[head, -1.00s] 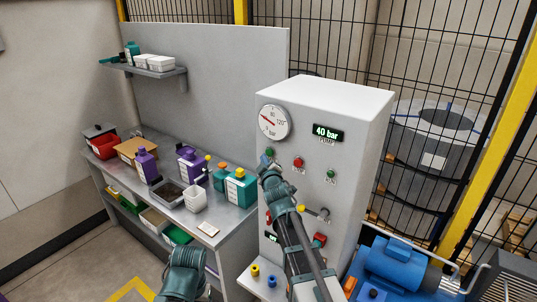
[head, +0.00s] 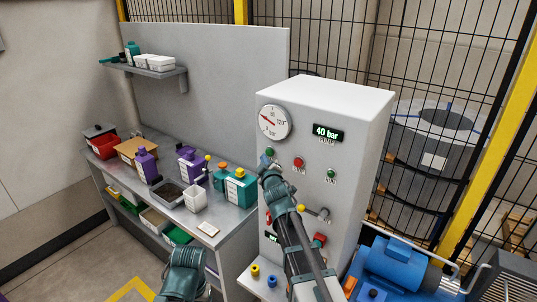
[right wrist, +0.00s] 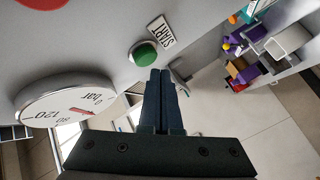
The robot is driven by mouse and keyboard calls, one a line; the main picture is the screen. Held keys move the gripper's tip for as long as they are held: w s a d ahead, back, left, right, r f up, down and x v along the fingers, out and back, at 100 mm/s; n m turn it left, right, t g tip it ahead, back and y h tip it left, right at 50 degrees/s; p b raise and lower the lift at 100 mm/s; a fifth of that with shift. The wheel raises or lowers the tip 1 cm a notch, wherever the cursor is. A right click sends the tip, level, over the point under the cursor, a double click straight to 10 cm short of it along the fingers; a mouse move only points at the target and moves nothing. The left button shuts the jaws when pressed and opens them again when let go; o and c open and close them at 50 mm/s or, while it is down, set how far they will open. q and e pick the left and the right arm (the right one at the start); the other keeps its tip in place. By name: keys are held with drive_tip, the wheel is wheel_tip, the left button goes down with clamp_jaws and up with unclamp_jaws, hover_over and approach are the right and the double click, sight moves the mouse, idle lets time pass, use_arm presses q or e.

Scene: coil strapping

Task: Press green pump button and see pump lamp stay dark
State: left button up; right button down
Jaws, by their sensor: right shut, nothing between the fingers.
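The green button (head: 269,152) sits on the grey cabinet front below the round gauge. In the right wrist view the green button (right wrist: 145,54) shows clearly beside a START label (right wrist: 161,32). My right gripper (head: 265,161) is shut and empty, its tips right by the green button. In the right wrist view the closed fingertips (right wrist: 160,73) lie just below the button; I cannot tell whether they touch it. A second small green round fitting (head: 331,174) on the right of the panel looks unlit; its label is too small to read. My left gripper is not in view.
The cabinet (head: 340,105) also bears a red button (head: 298,162), a gauge (head: 273,122), a display reading 40 bar (head: 328,132) and a yellow-tipped lever (head: 302,208). A bench (head: 222,222) with bottles and trays stands left. A blue motor (head: 395,262) is at lower right.

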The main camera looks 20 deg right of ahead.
drive_tip(key=shift+w+d, duration=0.1)
drive_tip(key=shift+w+d, duration=0.2)
drive_tip(key=shift+d, duration=0.05)
drive_tip(key=shift+w+d, duration=0.3)
drive_tip(key=shift+d, duration=0.1)
idle(1.2)
drive_tip(key=shift+s+a, duration=0.55)
drive_tip(key=shift+a, duration=0.15)
drive_tip(key=s+a, duration=0.1)
drive_tip(key=a, duration=0.1)
drive_tip(key=s+a, duration=0.2)
idle(0.6)
idle(0.4)
